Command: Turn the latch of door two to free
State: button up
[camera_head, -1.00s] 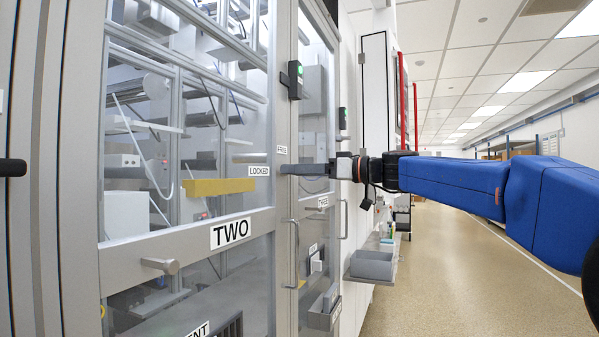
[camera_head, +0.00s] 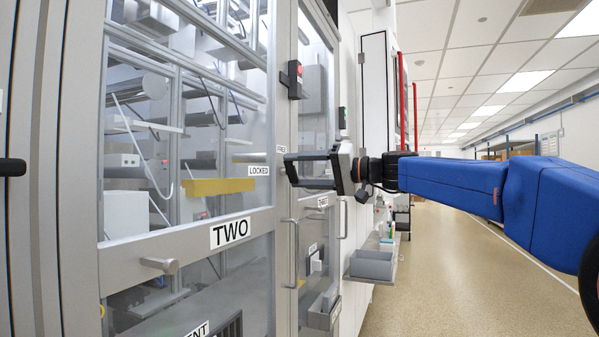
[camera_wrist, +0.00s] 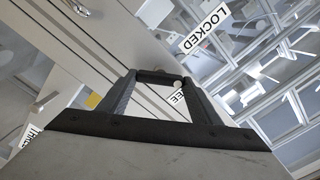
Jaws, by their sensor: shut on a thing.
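My gripper (camera_head: 290,170) reaches in from the right to the right edge of door two. Its two dark fingers are spread one above the other, with their tips at the door frame. In the wrist view the fingers (camera_wrist: 160,95) are shut on the dark latch (camera_wrist: 158,77), a short bar between the tips. The latch is mostly hidden in the head view. Which label the latch points to cannot be told. The TWO sign (camera_head: 230,232) is on the door.
A box on the frame above the latch shows a red light (camera_head: 299,72). A vertical bar handle (camera_head: 293,253) is below my gripper. A grey bin (camera_head: 372,264) sticks out lower right. The aisle floor (camera_head: 470,280) to the right is clear.

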jog(key=m, duration=0.3)
jog(key=shift+m, duration=0.3)
jog(key=shift+w+f+m, duration=0.1)
jog(key=shift+m, duration=1.7)
jog(key=o, duration=1.1)
jog(key=shift+d, duration=0.1)
jog(key=v, duration=1.7)
jog(key=shift+d, duration=0.15)
jog(key=shift+f, duration=0.1)
